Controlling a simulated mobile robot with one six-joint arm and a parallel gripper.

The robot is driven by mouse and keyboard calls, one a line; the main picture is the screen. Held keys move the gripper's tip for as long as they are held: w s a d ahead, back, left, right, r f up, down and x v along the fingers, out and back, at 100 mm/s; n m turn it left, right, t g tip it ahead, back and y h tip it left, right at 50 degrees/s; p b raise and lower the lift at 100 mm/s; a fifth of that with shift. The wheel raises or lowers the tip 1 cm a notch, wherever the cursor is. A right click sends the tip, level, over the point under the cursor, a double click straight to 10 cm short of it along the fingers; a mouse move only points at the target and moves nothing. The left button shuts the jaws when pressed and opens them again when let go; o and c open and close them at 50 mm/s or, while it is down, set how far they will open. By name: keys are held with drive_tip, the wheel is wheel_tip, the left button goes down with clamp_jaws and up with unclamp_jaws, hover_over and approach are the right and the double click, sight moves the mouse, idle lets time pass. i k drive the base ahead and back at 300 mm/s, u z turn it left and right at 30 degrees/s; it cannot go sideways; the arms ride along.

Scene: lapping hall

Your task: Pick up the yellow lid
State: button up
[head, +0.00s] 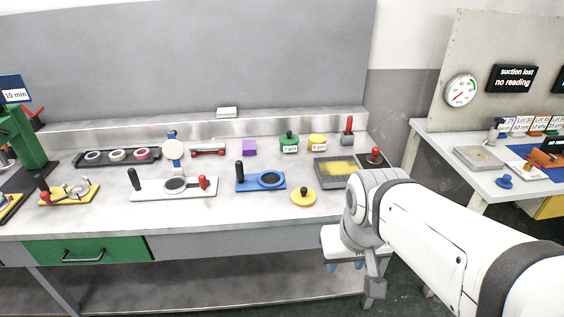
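The yellow lid (303,198) is a flat round disc with a small dark-topped knob. My gripper (352,268) is in front of the bench edge, to the right of the lid and nearer to me. It is apart from the lid and points down. My wrist partly hides it, and its opening cannot be made out.
Close to the lid are the blue plate (260,179) with a black upright handle and a grey tray (330,183) with a yellow patch. A green jar (289,142) and a yellow jar (317,142) stand behind. A second table (440,150) stands at right.

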sight(304, 196)
drive_tip(key=z, duration=0.05)
drive_tip(key=i, duration=1)
drive_tip(key=u, duration=0.1)
